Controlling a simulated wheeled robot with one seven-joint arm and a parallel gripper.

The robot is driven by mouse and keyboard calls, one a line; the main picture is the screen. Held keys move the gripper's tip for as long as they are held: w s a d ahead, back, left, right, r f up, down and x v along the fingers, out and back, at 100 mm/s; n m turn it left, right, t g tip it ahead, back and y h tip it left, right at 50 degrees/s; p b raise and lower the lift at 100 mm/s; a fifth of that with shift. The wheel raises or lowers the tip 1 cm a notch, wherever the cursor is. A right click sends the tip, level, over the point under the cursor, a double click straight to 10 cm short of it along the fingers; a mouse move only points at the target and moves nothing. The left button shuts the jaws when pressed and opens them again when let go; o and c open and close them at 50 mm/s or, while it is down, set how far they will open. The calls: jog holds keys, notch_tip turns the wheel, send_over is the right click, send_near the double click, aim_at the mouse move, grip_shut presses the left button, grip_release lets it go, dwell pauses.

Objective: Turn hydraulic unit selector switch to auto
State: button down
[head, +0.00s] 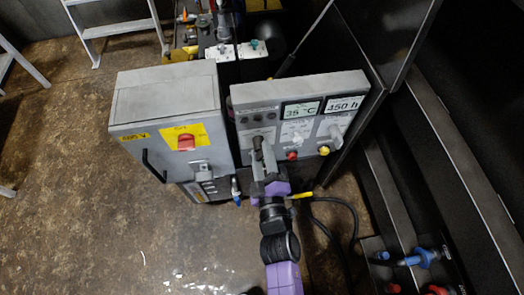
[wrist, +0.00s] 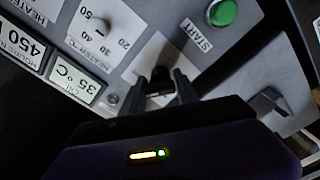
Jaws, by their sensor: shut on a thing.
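The grey control panel (head: 300,92) stands in the middle of the head view. My gripper (head: 262,160) is at the left part of its face, below a row of small dark round parts. In the wrist view my gripper (wrist: 161,84) is shut on a dark selector switch (wrist: 159,72), with a finger on each side of it. The switch sits on a pale plate on the panel, and the fingers cover part of it. Its pointer direction and its position labels cannot be read. In the head view the gripper hides the switch.
A heater dial (wrist: 97,25) and a green START button (wrist: 222,12) are near the switch. Displays read 35 °C (head: 301,110) and 450 h (head: 345,104). A grey cabinet with a red knob (head: 186,142) stands at left. A dark cable (head: 340,215) hangs right of my arm.

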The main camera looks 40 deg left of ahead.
jog(key=shift+f+m+p, duration=0.1)
jog(key=shift+m+p, duration=0.2)
jog(key=shift+m, duration=0.7)
jog(key=shift+d, duration=0.1)
jog(key=c, duration=0.9)
grip_release()
jog(key=shift+p+v, duration=1.2)
jog(key=shift+v, duration=2.65)
